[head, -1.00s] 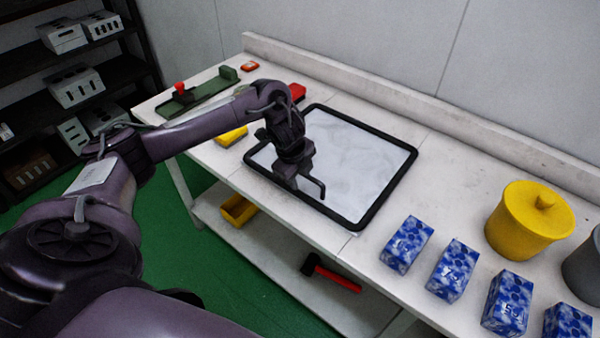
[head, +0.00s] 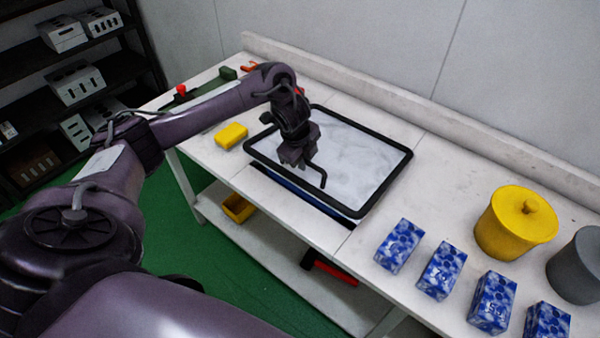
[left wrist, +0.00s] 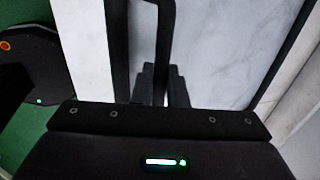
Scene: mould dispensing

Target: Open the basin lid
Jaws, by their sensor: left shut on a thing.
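The basin lid (head: 368,158) is a pale, marbled panel in a black rounded frame on the workbench. It sits raised at its near side, where a dark blue strip of the basin (head: 300,190) shows beneath. In the left wrist view the handle (left wrist: 165,35) runs down between the two fingers (left wrist: 162,88). My right gripper is not in view.
Several blue patterned boxes (head: 441,270) stand right of the basin, near a yellow lidded pot (head: 515,225) and a grey pot (head: 578,265). A yellow block (head: 231,136) lies on the left. A wall (head: 370,50) closes the back.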

